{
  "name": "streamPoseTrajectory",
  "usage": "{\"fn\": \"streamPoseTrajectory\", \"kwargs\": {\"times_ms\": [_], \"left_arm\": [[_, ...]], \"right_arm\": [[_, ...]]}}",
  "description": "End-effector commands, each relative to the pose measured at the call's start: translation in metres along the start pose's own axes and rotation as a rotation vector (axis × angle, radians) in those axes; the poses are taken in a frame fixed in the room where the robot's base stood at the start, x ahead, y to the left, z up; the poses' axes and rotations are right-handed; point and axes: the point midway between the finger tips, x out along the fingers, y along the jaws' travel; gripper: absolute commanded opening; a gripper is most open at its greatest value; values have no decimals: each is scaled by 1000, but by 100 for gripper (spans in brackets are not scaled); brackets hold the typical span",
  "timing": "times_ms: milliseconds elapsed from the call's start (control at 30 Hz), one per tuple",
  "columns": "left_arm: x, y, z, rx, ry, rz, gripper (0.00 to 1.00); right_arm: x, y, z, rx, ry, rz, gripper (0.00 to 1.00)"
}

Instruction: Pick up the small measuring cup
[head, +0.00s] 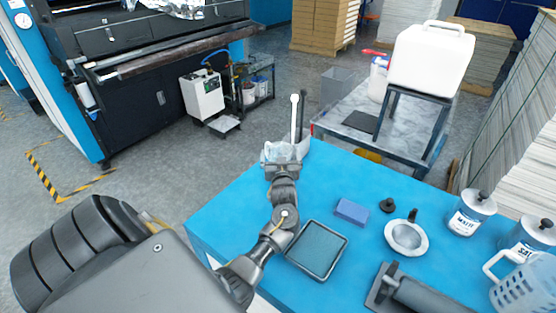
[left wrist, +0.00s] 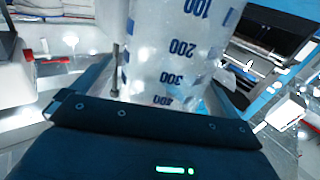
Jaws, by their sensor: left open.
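The small measuring cup (left wrist: 175,50) is translucent with blue marks from 100 to 400. It fills the middle of the left wrist view, just beyond the dark gripper body. In the head view only a pale, clear part of it (head: 268,153) shows around my left gripper (head: 285,152), at the table's far left corner. The left gripper is open with the cup directly in front of it; whether the fingers touch it is hard to tell. A thin white rod (head: 294,118) and a dark rod (head: 303,115) rise there. My right gripper is not in view.
A cart (head: 350,120) stands behind, with a white canister (head: 430,62) above.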

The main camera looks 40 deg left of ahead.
Motion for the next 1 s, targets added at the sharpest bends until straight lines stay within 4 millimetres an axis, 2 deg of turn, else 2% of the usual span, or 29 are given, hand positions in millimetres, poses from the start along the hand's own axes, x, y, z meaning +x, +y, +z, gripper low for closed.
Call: {"fn": "streamPoseTrajectory", "kwargs": {"times_ms": [200,567,867,1000], "left_arm": [[0,0,1,0,0,0,98],[0,0,1,0,0,0,51],[0,0,-1,-1,1,0,50],[0,0,-10,-3,2,-1,50]], "right_arm": [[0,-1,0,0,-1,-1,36],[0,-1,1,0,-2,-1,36],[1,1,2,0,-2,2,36],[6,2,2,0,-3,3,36]]}}
